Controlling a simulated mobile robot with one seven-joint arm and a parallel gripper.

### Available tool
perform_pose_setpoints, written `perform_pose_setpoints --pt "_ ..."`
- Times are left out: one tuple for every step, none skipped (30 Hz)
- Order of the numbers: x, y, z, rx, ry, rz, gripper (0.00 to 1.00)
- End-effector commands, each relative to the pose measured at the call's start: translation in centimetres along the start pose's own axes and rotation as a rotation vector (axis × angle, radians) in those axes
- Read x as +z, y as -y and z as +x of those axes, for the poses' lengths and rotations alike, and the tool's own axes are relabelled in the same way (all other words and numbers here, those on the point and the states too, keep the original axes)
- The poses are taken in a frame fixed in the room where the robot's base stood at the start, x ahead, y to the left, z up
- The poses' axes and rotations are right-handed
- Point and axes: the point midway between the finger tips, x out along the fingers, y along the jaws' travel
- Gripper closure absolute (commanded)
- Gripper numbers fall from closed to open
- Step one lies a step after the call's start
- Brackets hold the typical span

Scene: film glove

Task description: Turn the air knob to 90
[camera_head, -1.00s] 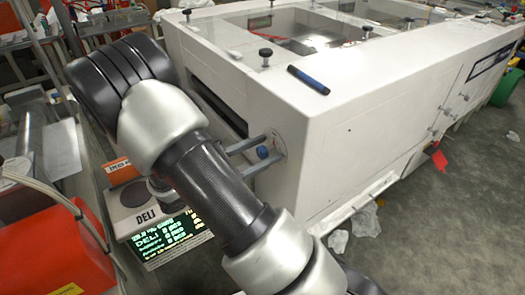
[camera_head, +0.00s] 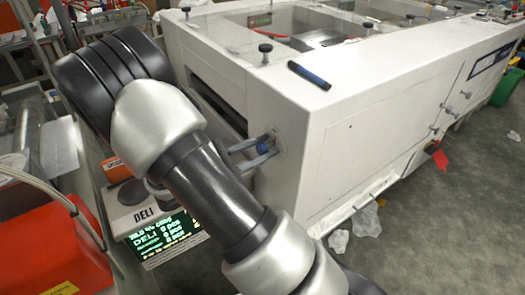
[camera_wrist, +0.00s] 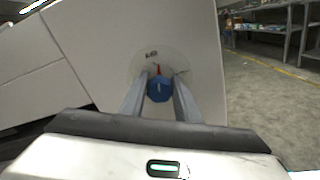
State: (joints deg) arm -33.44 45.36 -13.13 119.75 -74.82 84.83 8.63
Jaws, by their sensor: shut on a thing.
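The air knob (camera_head: 263,148) is a small blue knob on the end face of the white machine, and it also shows in the wrist view (camera_wrist: 160,90). A pale round dial plate with a red mark (camera_wrist: 157,68) and small unreadable dark lettering lies behind it. A short light line on the knob's face points roughly up in the wrist view. My gripper (camera_head: 267,146) has one finger on each side of the knob and is shut on it. The fingers partly cover the knob's sides and the dial.
The white machine (camera_head: 350,110) fills the middle, with a blue-black marker (camera_head: 309,75) on its top edge. A DELI scale (camera_head: 135,195) with a lit display stands below my arm. An orange-red case (camera_head: 50,240) is at left. Floor is open at right, with crumpled plastic (camera_head: 366,220).

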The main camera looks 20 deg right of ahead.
Motion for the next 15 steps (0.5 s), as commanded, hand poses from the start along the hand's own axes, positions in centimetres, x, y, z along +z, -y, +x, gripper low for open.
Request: perform_pose_setpoints --pt "-0.33 0.18 -0.03 0.0 -0.001 0.041 0.93" --pt "-0.33 0.2 -0.02 0.0 0.0 0.07 0.93" --pt "-0.35 0.21 -0.03 0.0 -0.001 0.108 0.93" --pt "-0.36 0.22 -0.06 0.0 -0.002 0.136 0.93" --pt "-0.38 0.22 -0.07 0.001 -0.002 0.165 0.93" --pt "-0.39 0.24 -0.06 0.001 -0.002 0.203 0.93" --pt "-0.39 0.26 -0.04 0.0 -0.001 0.232 0.93" --pt "-0.39 0.27 -0.03 0.0 -0.001 0.261 0.93" --pt "-0.4 0.27 -0.04 0.0 -0.001 0.299 0.93" --pt "-0.41 0.28 -0.06 0.0 -0.002 0.328 0.93" --pt "-0.42 0.29 -0.07 0.001 -0.002 0.356 0.93" --pt "-0.44 0.31 -0.07 0.001 -0.002 0.394 0.93" --pt "-0.44 0.33 -0.05 0.001 -0.001 0.422 0.93" --pt "-0.43 0.34 -0.04 0.0 -0.001 0.452 0.93" --pt "-0.44 0.36 -0.04 0.0 -0.001 0.49 0.93"
